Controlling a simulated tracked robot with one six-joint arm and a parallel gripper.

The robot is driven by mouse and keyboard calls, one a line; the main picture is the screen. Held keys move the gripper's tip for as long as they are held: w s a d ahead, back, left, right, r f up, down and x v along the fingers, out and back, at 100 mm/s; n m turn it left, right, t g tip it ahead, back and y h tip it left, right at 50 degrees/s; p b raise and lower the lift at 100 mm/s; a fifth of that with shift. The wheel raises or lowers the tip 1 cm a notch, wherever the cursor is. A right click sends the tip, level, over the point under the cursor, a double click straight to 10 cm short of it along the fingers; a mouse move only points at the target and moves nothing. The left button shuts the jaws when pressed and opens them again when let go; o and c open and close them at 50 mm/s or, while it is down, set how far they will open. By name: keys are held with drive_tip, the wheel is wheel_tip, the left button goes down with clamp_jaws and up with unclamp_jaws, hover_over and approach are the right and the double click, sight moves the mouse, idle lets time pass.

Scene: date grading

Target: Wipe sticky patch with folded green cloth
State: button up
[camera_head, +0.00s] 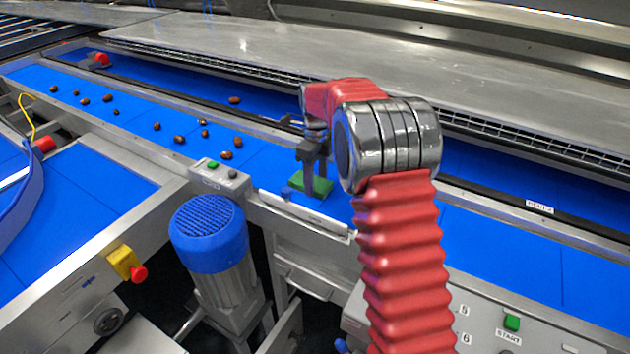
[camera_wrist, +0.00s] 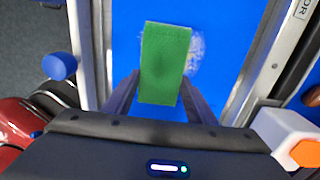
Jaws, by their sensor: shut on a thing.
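The folded green cloth (camera_head: 312,184) is at the blue belt, under my gripper (camera_head: 315,178). In the wrist view the green cloth (camera_wrist: 165,62) is a rectangle between the two fingers of my gripper (camera_wrist: 160,98), which is shut on it. The sticky patch (camera_wrist: 195,54) shows as a pale, whitish speckled area on the blue belt, along the right edge of the cloth. Part of it may be hidden under the cloth. I cannot tell whether the cloth touches the belt.
Several brown dates (camera_head: 180,139) lie on the belt to the left. A metal rail with a button box (camera_head: 219,176) and a blue motor (camera_head: 210,240) stand in front of the belt. A blue knob (camera_wrist: 60,66) shows at left in the wrist view. The belt (camera_head: 500,255) at right is clear.

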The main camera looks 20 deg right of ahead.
drive_tip(key=shift+w+d+f, duration=0.2)
drive_tip(key=shift+w+d, duration=0.85)
drive_tip(key=shift+w+d, duration=0.1)
drive_tip(key=shift+w+d+r, duration=0.1)
drive_tip(key=shift+w+d, duration=1.1)
drive_tip(key=shift+s+a+f, duration=0.15)
drive_tip(key=shift+f, duration=0.05)
drive_tip(key=shift+s+a+r, duration=0.1)
drive_tip(key=shift+s+a, duration=1.1)
drive_tip(key=shift+s, duration=0.05)
drive_tip(key=shift+s+a+r, duration=0.2)
drive_tip(key=shift+s+a, duration=0.95)
drive_tip(key=shift+a, duration=0.05)
